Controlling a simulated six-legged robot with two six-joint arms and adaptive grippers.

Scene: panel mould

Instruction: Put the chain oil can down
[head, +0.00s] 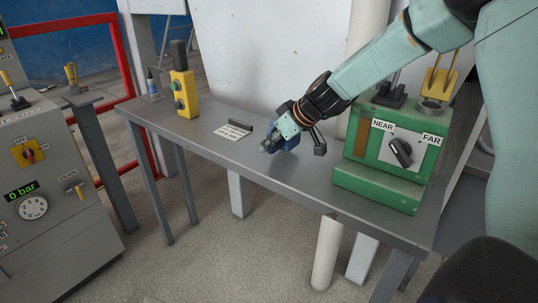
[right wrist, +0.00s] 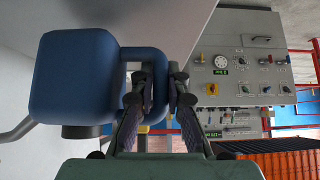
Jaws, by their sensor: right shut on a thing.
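The blue chain oil can (right wrist: 72,80) fills the left of the right wrist view, with its loop handle (right wrist: 146,53) to the right and a dark cap (right wrist: 83,131) at the picture's lower side. My right gripper (right wrist: 160,90) is shut on the handle. In the head view the can (head: 288,139) is small and mostly hidden behind my right gripper (head: 296,130). It is over the middle of the grey table (head: 200,140); I cannot tell whether it touches the top. My left gripper is in neither view.
A green control box (head: 380,190) with a NEAR/FAR knob stands right of the gripper. A white label plate (head: 233,131), a yellow pendant (head: 184,95) and a small bottle (head: 153,84) are to the left. Bare tabletop lies around the can.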

